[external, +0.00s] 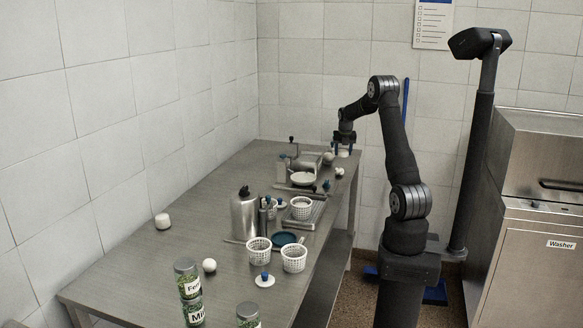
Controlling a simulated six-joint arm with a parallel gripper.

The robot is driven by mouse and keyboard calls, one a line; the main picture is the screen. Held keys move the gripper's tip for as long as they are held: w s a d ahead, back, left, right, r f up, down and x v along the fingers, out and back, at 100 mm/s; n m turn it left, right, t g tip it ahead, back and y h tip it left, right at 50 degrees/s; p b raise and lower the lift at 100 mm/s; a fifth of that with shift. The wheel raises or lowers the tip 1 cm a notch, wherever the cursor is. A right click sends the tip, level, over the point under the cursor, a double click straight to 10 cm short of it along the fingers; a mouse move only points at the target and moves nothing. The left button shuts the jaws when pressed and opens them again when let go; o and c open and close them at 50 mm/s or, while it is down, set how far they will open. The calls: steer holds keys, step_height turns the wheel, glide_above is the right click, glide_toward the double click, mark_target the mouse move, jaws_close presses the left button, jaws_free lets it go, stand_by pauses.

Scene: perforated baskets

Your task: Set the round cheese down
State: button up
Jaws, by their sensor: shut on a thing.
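White perforated baskets (294,259) stand mid-table beside a steel canister (244,215). A metal press-like device (303,160) stands left of my gripper. Labelled herb jars (187,279) stand at the near end. The table's left side is mostly clear.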

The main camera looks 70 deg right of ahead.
mark_target(344, 152)
steer(key=shift+f, duration=3.2)
steer(key=shift+f, duration=0.15)
steer(key=o, duration=1)
steer(key=v, duration=1.2)
steer(key=shift+r, duration=0.25)
